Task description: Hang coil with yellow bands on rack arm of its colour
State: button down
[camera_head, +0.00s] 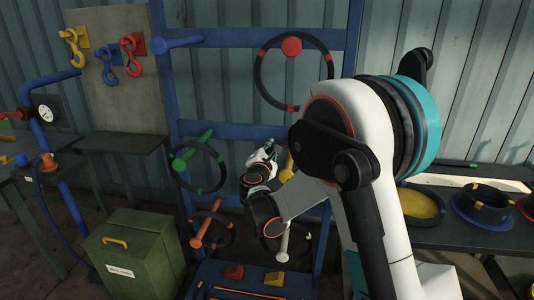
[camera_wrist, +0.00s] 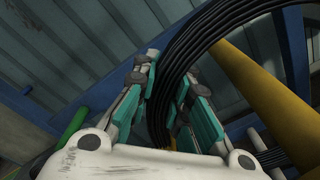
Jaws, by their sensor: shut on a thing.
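My gripper (camera_wrist: 168,95) is shut on a black, many-stranded coil (camera_wrist: 196,45), which passes between its teal-padded fingers and curves up to the right. No yellow band shows on the visible part of this coil. The thick yellow rack arm (camera_wrist: 262,88) lies just right of the fingers in the wrist view, and the coil crosses its upper end. I cannot tell whether the coil is around that arm or only in front of it. In the head view my gripper (camera_head: 264,160) is beside the yellow arm (camera_head: 289,163), mostly hidden by my own arm.
The blue rack (camera_head: 230,131) carries a red arm (camera_head: 291,46), green arm (camera_head: 181,162), orange arm (camera_head: 203,228) and white arm (camera_head: 284,241), each with a coil. The blue arm (camera_head: 180,43) is bare. A green box (camera_head: 137,255) stands left; a dark bench (camera_head: 480,234) stands right.

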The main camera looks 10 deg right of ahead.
jog(key=shift+w+d+f+b, duration=0.25)
jog(key=shift+w+f+b, duration=0.45)
jog(key=shift+f, duration=0.25)
jog(key=shift+w+d+f+b, duration=0.25)
jog(key=shift+w+f+b, duration=0.35)
jog(key=shift+w+f, duration=0.25)
jog(key=shift+s+f+b, duration=0.15)
jog(key=shift+f+b, duration=0.15)
jog(key=shift+f, duration=0.05)
jog(key=c, duration=1.4)
grip_release()
jog(key=v, duration=1.2)
